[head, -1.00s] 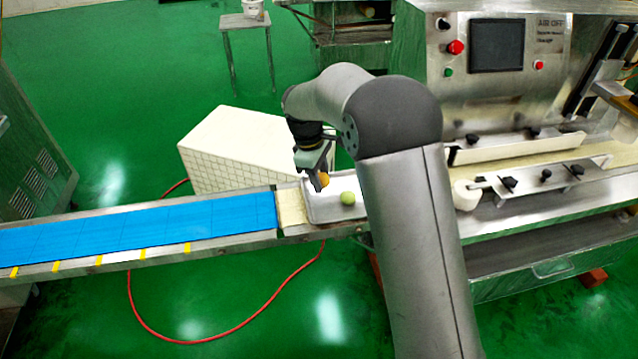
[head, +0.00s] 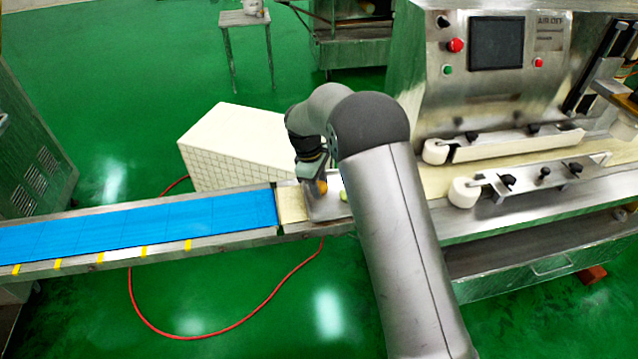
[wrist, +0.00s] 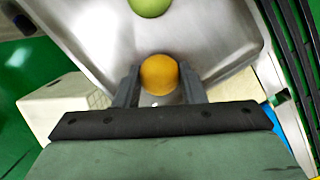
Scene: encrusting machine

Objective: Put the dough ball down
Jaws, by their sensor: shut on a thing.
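An orange dough ball (wrist: 159,75) sits between the fingertips of my gripper (wrist: 158,84), which is shut on it, in the wrist view. In the head view the orange ball (head: 322,187) shows at the end of my gripper (head: 318,184), low over the left part of a metal tray (head: 322,211). I cannot tell whether the ball touches the tray. A green dough ball (wrist: 150,5) lies in the tray ahead of my gripper, cut off by the top edge of the wrist view. In the head view the green ball (head: 343,196) is partly hidden by my arm.
The tray sits on the line between a blue conveyor belt (head: 140,226) on the left and the encrusting machine (head: 490,90) on the right. A white box (head: 240,150) stands behind the line. A red hose (head: 250,317) lies on the green floor.

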